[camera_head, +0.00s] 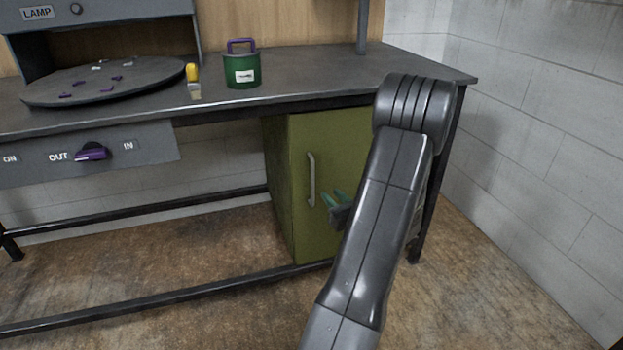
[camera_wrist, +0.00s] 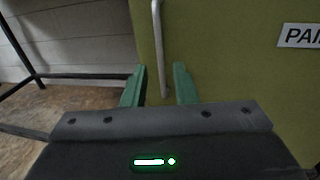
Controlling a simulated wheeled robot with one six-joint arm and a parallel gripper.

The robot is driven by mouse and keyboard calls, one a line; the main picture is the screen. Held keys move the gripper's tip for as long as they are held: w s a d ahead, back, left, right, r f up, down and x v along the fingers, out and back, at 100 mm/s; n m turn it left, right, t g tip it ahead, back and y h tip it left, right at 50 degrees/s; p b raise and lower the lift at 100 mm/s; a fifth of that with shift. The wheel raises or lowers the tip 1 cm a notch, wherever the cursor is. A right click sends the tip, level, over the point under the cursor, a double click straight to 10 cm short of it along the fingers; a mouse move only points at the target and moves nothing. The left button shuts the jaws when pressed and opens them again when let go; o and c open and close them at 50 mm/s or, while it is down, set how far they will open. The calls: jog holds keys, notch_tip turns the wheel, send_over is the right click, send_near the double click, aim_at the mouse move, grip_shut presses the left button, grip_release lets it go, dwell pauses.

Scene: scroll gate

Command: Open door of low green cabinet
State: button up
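The low green cabinet (camera_head: 330,200) stands under the right end of the workbench, with its door shut. A grey vertical bar handle (camera_head: 311,180) is on the left side of the door. My gripper (camera_head: 330,201) is close in front of the door, just right of the handle's lower part in the head view; my arm hides the door's right side. In the wrist view, the green fingers of my gripper (camera_wrist: 159,72) are apart. The handle (camera_wrist: 159,45) appears between the fingertips, its lower end showing between them. I cannot tell whether the fingers touch it.
The workbench (camera_head: 320,88) carries a round dark turntable (camera_head: 110,85), a yellow-handled scraper (camera_head: 193,80) and a green can (camera_head: 242,70). A panel with a purple knob (camera_head: 90,152) hangs at the left. A low frame bar (camera_head: 170,297) crosses in front of the cabinet. A white wall is at the right.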

aim_at(313, 177)
jog(key=b+x, duration=0.2)
jog(key=x, duration=1)
jog(key=shift+a, duration=0.1)
jog(key=shift+s, duration=0.1)
grip_shut()
